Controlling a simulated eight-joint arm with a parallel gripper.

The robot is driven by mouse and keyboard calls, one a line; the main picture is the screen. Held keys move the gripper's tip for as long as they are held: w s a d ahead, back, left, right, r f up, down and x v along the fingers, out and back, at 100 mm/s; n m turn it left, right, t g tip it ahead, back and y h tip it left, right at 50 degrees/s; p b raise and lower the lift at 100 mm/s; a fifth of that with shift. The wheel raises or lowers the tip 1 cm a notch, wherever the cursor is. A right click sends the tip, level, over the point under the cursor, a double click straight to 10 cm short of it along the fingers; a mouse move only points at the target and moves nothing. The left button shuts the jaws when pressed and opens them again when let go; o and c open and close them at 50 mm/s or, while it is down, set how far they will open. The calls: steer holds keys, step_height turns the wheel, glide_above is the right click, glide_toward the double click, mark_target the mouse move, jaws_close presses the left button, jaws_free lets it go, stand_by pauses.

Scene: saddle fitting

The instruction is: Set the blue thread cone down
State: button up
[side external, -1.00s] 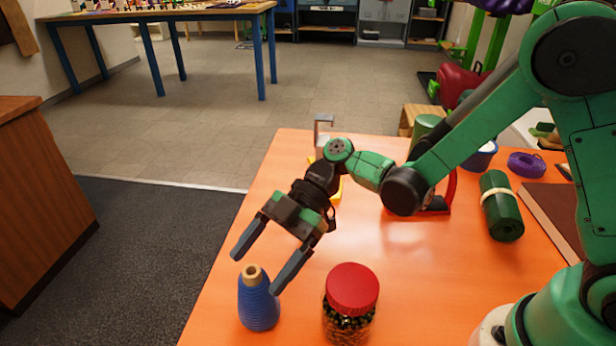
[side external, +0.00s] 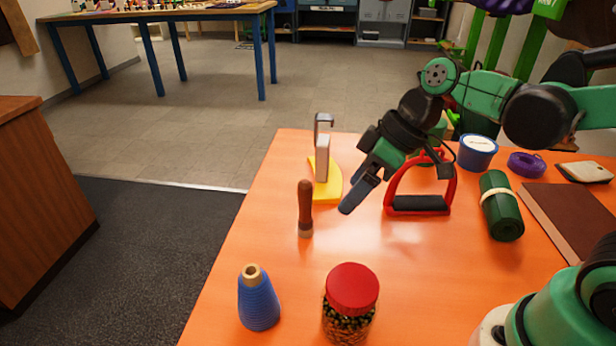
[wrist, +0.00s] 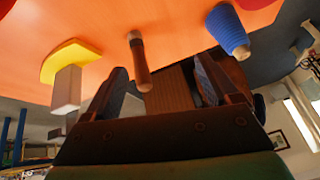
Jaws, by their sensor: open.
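The blue thread cone (side external: 259,303) stands upright on the orange table near its front left corner, its tan tip on top. It also shows in the wrist view (wrist: 227,27) at upper right. My gripper (side external: 354,196) is well away from the cone, above the table between the wooden-handled tool and the red stirrup. In the wrist view its two fingers (wrist: 165,88) are spread apart with nothing held between them. The cone touches no part of my gripper.
A wooden-handled tool (side external: 305,207) stands upright, with a yellow piece (side external: 327,187) behind it. A red stirrup (side external: 452,186) is beside my gripper. A red-lidded jar (side external: 350,305) stands right of the cone. A green roll (side external: 501,207) lies at right. The table's middle is clear.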

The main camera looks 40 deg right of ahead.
steer(key=shift+s+d+r+m+t+h, duration=0.15)
steer(key=shift+s+d+m+t+h, duration=0.15)
steer(key=shift+d+m+t+h, duration=0.55)
steer(key=shift+s+d+r+m+t+h, duration=0.1)
steer(key=shift+s+d+m+t+h, duration=0.35)
steer(key=shift+d+m, duration=0.65)
steer(key=shift+s+d+r+m+t+h, duration=0.15)
steer(key=shift+d+m+t+h, duration=0.5)
steer(key=shift+m, duration=0.6)
